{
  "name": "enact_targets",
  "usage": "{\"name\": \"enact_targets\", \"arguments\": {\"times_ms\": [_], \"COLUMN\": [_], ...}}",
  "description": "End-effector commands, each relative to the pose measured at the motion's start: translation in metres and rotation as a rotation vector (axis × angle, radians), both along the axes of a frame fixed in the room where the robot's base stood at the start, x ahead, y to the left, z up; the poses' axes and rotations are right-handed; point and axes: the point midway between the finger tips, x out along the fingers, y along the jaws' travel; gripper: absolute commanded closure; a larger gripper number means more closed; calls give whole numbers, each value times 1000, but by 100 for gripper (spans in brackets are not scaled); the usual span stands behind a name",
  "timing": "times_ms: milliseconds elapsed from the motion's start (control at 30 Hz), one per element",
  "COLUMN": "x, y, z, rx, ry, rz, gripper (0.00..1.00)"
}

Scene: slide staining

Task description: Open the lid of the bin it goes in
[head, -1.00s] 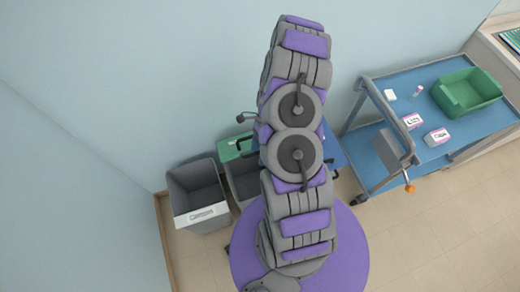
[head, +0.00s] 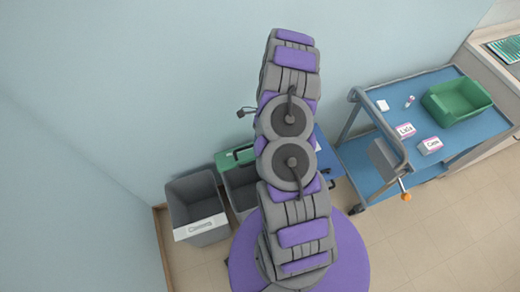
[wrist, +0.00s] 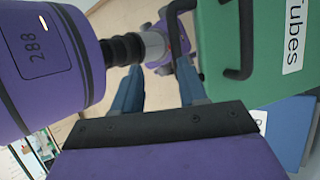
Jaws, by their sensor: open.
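The green bin lid (head: 226,159) with a black handle (head: 243,152) shows left of my arm in the head view. A grey bin (head: 240,188) stands below it, partly hidden by my arm. My gripper is not clearly visible in the head view.
A grey open bin (head: 194,189) with a white label stands at the left by the wall. A blue lid (head: 328,160) shows right of my arm. A blue trolley (head: 362,128) at the right carries a green tray (head: 458,116), small boxes and a vial.

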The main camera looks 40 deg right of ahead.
Motion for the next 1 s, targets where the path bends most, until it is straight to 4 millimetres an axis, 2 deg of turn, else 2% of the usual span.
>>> {"name": "enact_targets", "arguments": {"times_ms": [1000], "x": [42], "y": [-38], "z": [31], "rx": [-1], "ry": [-2], "rz": [0], "gripper": [58]}}
